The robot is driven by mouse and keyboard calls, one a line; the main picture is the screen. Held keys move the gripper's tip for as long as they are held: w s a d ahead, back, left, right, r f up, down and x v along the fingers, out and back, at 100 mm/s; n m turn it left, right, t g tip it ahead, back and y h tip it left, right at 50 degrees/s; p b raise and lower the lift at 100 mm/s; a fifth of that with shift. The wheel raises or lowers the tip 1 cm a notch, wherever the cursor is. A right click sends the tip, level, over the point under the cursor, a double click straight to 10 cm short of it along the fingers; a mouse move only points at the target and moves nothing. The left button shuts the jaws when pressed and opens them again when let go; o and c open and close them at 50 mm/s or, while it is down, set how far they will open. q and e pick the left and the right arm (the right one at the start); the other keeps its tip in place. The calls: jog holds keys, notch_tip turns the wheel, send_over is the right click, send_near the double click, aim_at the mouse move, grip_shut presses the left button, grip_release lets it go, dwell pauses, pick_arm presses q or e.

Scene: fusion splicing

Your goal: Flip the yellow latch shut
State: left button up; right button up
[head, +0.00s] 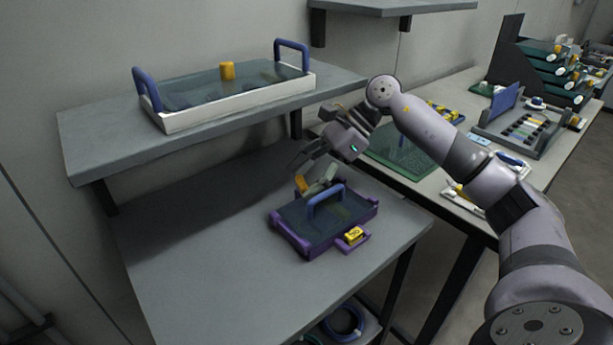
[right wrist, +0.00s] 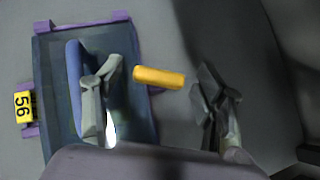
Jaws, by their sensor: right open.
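The yellow latch (head: 301,184) sits at the far edge of a purple case (head: 318,249) with a dark lid and blue handle (head: 325,196). In the head view it sticks up; in the right wrist view the latch (right wrist: 160,77) projects outward past the lid's edge (right wrist: 140,120), beside a small purple tab. My right gripper (head: 308,171) is open above that edge. In the right wrist view its fingers (right wrist: 155,72) stand on either side of the latch, one over the lid near the handle, one beyond the case. Contact cannot be told. My left gripper is out of view.
A yellow tag reading 56 (right wrist: 23,106) is on the case's opposite side. The grey table (head: 195,270) is clear left of the case. A shelf above holds a white tray (head: 240,110) with blue handles. A bench with a green mat (head: 412,160) stands right.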

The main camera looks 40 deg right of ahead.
jog(key=v, duration=1.2)
